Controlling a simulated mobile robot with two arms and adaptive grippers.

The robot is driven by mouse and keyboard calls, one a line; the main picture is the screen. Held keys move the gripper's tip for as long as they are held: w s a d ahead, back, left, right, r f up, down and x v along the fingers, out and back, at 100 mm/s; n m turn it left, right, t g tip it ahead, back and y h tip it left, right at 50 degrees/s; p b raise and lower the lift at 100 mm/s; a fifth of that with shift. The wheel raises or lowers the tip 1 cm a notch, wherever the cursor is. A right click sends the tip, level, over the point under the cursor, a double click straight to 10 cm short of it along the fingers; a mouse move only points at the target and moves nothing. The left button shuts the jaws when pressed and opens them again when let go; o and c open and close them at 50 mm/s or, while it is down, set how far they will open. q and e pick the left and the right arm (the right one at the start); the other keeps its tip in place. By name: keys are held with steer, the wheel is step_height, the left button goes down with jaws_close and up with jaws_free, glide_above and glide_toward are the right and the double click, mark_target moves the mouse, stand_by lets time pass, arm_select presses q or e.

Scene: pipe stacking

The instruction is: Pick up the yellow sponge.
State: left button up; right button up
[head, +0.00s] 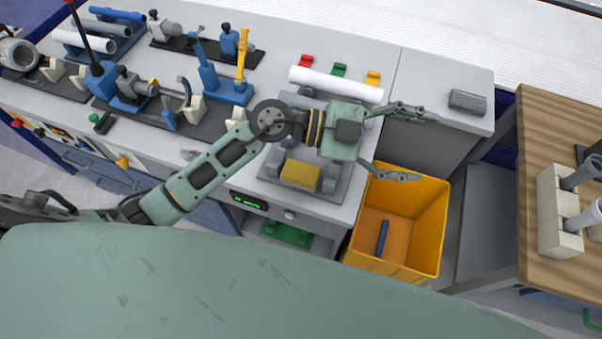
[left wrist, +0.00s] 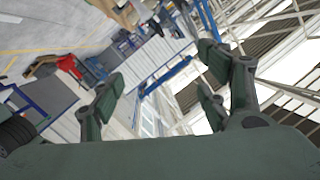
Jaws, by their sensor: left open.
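The yellow sponge (head: 300,173) lies on a grey fixture (head: 337,187) near the front edge of the workbench in the head view. My left gripper (head: 418,146) is open and empty, to the right of the sponge and above the bench edge and the orange bin. Its wrist hangs just above and to the right of the sponge, with its fingers pointing right, away from it. In the left wrist view my open fingers (left wrist: 155,75) show with nothing between them, and the sponge is not seen. My right gripper is not in view.
An orange bin (head: 432,225) with a blue item stands below the bench. A white pipe (head: 336,84) rests on coloured holders behind my left gripper. Blue tools and clamps crowd the bench's left. A wooden table (head: 535,125) with pipes in blocks stands right.

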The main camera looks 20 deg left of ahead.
mark_target(301, 171)
arm_select(q)
steer(key=a+f+g+y, duration=0.1)
steer(key=a+f+y, duration=0.2)
steer(key=f, duration=0.2)
steer(key=w+a+f+y, duration=0.1)
steer(key=a+f+y, duration=0.2)
steer(key=a+f, duration=0.1)
steer(key=a+f+n+g+y, duration=0.1)
steer(key=a+f+y, duration=0.3)
steer(key=f, duration=0.2)
steer(key=shift+w+a+f+g, duration=0.1)
steer(key=shift+w+a+g, duration=0.05)
steer(key=shift+w+g, duration=0.15)
steer(key=a+f+n+y, duration=0.1)
steer(key=a, duration=0.2)
steer(key=w+a+f+n+y, duration=0.1)
steer(key=a+y, duration=0.1)
steer(key=a, duration=0.2)
steer(key=a+y, duration=0.2)
steer(key=a, duration=0.1)
steer(key=shift+w+a+f+n, duration=0.15)
steer(key=shift+f+n, duration=0.25)
steer(key=f+p, duration=0.1)
steer(key=f, duration=0.3)
steer(key=f+p, duration=0.1)
steer(key=f, duration=0.1)
steer(key=shift+d+f+p, duration=0.1)
steer(key=shift+d+p, duration=0.2)
steer(key=shift+d, duration=0.1)
steer(key=shift+f, duration=0.5)
